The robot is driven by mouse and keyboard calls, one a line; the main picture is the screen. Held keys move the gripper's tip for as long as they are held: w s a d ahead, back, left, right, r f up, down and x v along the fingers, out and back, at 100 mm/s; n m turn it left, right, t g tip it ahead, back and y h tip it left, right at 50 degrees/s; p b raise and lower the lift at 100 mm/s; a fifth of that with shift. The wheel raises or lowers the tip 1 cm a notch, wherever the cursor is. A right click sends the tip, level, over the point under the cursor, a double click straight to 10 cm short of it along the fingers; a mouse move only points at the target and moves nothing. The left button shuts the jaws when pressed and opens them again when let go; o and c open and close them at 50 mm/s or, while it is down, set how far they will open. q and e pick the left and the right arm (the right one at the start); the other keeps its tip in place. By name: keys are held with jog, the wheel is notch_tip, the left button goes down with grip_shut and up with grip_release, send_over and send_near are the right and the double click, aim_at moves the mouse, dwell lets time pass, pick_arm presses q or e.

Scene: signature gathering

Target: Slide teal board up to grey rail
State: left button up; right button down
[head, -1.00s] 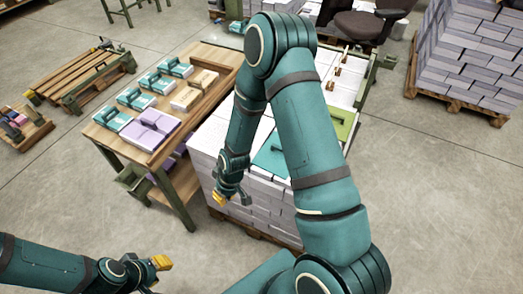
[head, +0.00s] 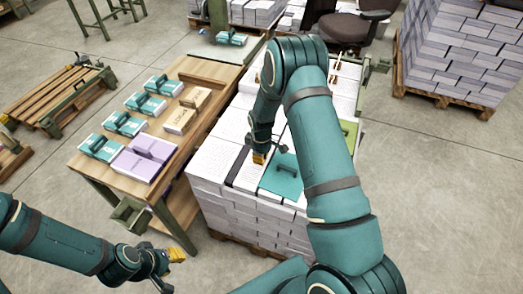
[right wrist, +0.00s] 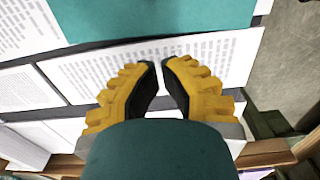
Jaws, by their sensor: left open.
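The teal board (head: 285,180), with a dark handle on top, lies flat on the white stack of paper (head: 215,165). Its teal surface (right wrist: 150,15) fills the top of the right wrist view. My right gripper (head: 260,157) is just left of the board, low over the paper. In the right wrist view its yellow fingertips (right wrist: 160,66) are close together, with nothing between them and a strip of printed paper between them and the board. My left gripper (head: 175,256) is open and empty at the lower left. I cannot clearly pick out the grey rail; thin dark strips run between the sheets.
A green board (head: 349,133) lies right of the teal one, partly behind my right arm. A wooden table (head: 190,145) at left holds several teal-and-white pieces and a lilac block (head: 140,158). A pallet of paper (head: 460,55) stands at back right. The floor at right is clear.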

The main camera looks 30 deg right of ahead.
aim_at(272, 167)
jog(key=shift+s+d+f, duration=0.65)
jog(key=shift+s+d, duration=0.3)
jog(key=shift+s, duration=0.05)
jog(key=shift+s+d, duration=0.35)
jog(key=shift+s, duration=0.1)
jog(key=shift+s, duration=0.1)
jog(key=s+d, duration=0.6)
jog(key=s, duration=0.1)
jog(key=s+d, duration=0.3)
jog(key=s, duration=0.1)
jog(key=shift+s+d+b, duration=0.15)
jog(key=shift+d+b, duration=0.15)
jog(key=shift+d, duration=0.05)
jog(key=shift+a, duration=0.1)
